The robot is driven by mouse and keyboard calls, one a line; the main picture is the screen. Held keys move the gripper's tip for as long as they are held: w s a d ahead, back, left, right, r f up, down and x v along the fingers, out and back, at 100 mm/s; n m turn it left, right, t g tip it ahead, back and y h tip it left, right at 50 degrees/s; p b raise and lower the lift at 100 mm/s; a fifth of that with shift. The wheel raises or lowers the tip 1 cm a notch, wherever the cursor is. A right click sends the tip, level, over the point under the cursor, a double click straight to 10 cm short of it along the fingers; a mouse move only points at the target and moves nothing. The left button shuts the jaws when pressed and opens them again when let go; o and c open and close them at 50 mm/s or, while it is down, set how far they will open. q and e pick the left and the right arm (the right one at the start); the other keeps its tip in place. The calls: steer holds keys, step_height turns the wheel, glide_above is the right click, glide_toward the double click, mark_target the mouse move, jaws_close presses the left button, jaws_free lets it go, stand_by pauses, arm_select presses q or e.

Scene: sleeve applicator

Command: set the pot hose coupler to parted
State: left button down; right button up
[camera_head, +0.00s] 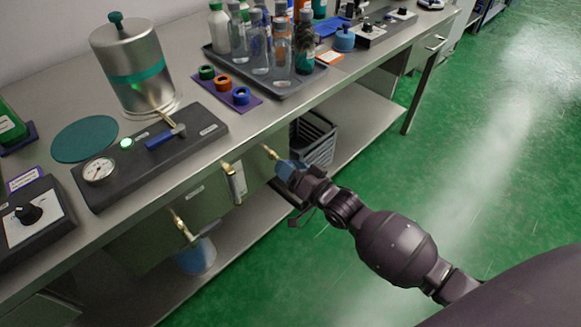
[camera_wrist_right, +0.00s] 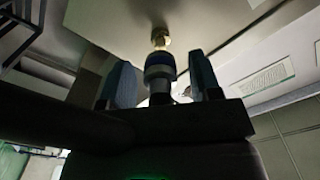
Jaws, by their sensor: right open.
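The hose coupler (camera_wrist_right: 160,68) shows between my right gripper's fingers in the wrist view, with a dark body and a blue ring. It sits against a brass fitting (camera_wrist_right: 160,38) on the panel above it. In the head view the brass fitting (camera_head: 269,152) sticks out of the bench front, and my gripper hides the coupler. My right gripper (camera_head: 285,168) is open, with one blue finger on each side of the coupler. Gaps show between the fingers and the coupler. The steel pot (camera_head: 128,60) with a teal band stands on the bench. My left gripper is not in view.
A second brass fitting with a pale cylinder (camera_head: 236,184) and a third fitting (camera_head: 183,226) project from the bench front, left of my gripper. A dark crate (camera_head: 318,135) stands on the lower shelf behind it. The green floor (camera_head: 480,150) at the right is clear.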

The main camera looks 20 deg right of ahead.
arm_select(q)
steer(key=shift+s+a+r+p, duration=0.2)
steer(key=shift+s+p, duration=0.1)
steer(key=shift+p, duration=0.55)
arm_select(e)
steer(key=v, duration=1)
steer(key=shift+s, duration=0.25)
arm_select(q)
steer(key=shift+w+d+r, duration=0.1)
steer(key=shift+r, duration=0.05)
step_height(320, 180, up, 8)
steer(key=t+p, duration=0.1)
steer(key=p, duration=0.8)
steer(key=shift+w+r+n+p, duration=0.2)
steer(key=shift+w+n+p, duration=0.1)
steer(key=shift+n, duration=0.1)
arm_select(e)
steer(key=s+d+r+n+g+h, duration=0.1)
steer(key=s+n+g+h, duration=0.1)
steer(key=s, duration=1)
steer(key=s+d+r+n+g+h, duration=0.1)
steer(key=s+n+g+h, duration=0.2)
steer(key=s, duration=0.9)
steer(key=shift+s+d+r+g+h, duration=0.2)
steer(key=shift+s+r+g+h, duration=0.15)
steer(key=shift+g+h, duration=0.2)
